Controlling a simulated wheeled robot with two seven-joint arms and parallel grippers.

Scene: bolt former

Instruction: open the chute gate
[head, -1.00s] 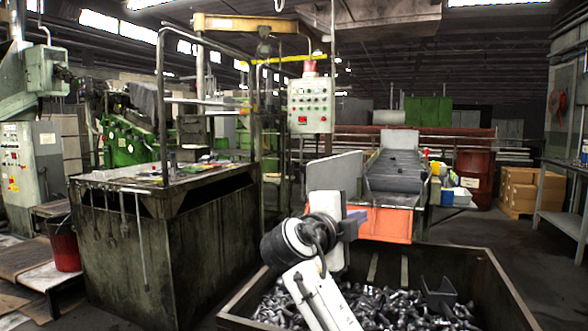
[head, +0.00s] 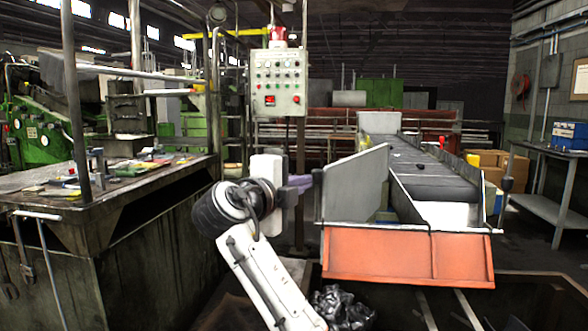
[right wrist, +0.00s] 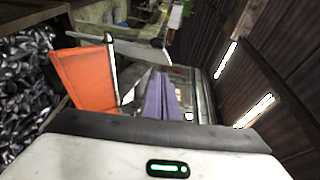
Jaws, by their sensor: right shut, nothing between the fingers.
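The chute (head: 440,185) stands right of centre in the head view, with a conveyor-like bed behind it. An orange panel (head: 408,258) hangs across its front end. A grey upright plate (head: 353,186) stands along its left side. I cannot tell which of these is the gate. My right gripper (head: 302,184) is just left of the grey plate, its purple fingers shut and empty. Whether they touch the plate is unclear. In the right wrist view the fingers (right wrist: 163,98) point away, with the orange panel (right wrist: 84,80) to their left. My left gripper is not in view.
A control box (head: 279,82) on a post stands behind my right arm. A dark workbench (head: 120,240) with small items fills the left. A bin of metal parts (head: 342,306) lies below the chute. A side table (head: 545,205) stands at right.

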